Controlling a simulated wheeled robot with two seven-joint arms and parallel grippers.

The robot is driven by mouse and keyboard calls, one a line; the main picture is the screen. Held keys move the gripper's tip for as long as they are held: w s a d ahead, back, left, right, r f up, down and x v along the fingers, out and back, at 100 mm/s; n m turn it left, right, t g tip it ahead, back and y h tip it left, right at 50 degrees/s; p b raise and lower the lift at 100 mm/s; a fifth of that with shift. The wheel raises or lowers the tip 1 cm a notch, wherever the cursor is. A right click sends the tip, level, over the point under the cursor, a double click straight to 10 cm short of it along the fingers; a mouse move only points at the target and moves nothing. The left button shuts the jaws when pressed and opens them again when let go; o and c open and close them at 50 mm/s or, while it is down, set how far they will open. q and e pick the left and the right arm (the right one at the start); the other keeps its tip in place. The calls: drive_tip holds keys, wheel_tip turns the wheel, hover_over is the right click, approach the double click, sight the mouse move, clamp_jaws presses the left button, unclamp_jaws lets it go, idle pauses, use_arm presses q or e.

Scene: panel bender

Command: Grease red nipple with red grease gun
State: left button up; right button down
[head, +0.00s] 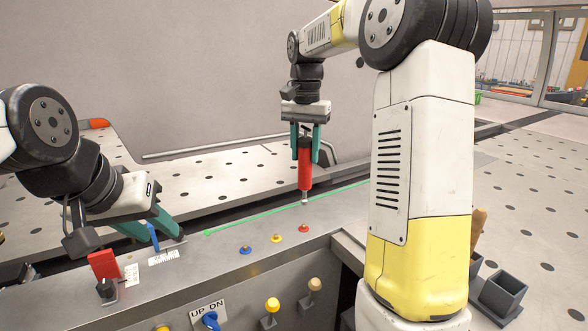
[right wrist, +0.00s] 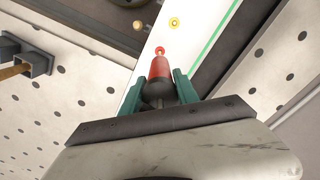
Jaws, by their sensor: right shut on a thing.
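My right gripper (head: 305,158) is shut on the red grease gun (head: 305,176), which hangs upright with its nozzle down. The red nipple (head: 303,229) is on the grey bench ledge, and in the head view the nozzle tip shows a little above it. In the right wrist view the red gun (right wrist: 160,70) points at the red nipple (right wrist: 160,50), and the nozzle overlaps it; I cannot tell contact there. My left gripper (head: 152,226) is low over the ledge at the left, by a blue upright piece (head: 153,238); whether it grips this is unclear.
A yellow nipple (head: 276,238) and a blue nipple (head: 246,250) stand left of the red one. A green line (head: 260,218) runs behind them. A red block (head: 103,264) and knobs are at the front left. Grey square holders (head: 502,292) stand at right.

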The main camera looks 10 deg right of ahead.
sight(305, 175)
drive_tip(key=shift+f, duration=3.55)
drive_tip(key=shift+r, duration=0.1)
